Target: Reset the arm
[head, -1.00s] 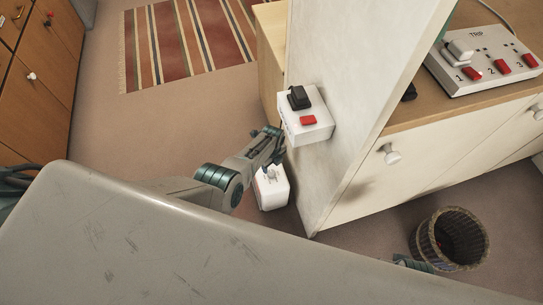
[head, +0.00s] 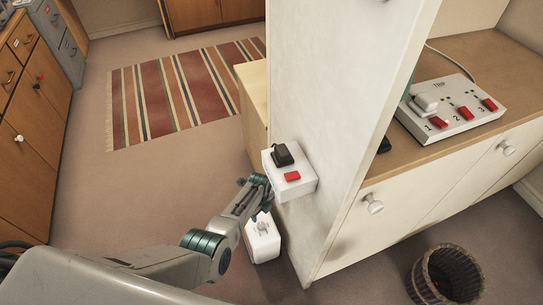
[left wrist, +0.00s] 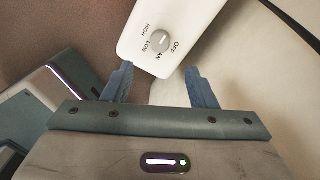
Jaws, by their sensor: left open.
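My left gripper (head: 262,190) is at the lower left of a white box (head: 300,187) on the end of a pale upright panel. The box carries a black plug (head: 283,154) and a red switch (head: 292,176). In the left wrist view my left gripper (left wrist: 156,85) is open, with two blue fingers apart and nothing between them. Just beyond the fingertips is a white face with a round grey knob (left wrist: 160,40), marked HIGH, LOW and OFF. I cannot tell whether a finger touches it. My right gripper is not in view.
A white unit (head: 263,238) stands on the floor below my left gripper. A desk at right holds a strip (head: 452,108) marked TRIP with several red switches. A wicker basket (head: 420,280) stands at lower right. Floor is open towards the striped rug (head: 185,88).

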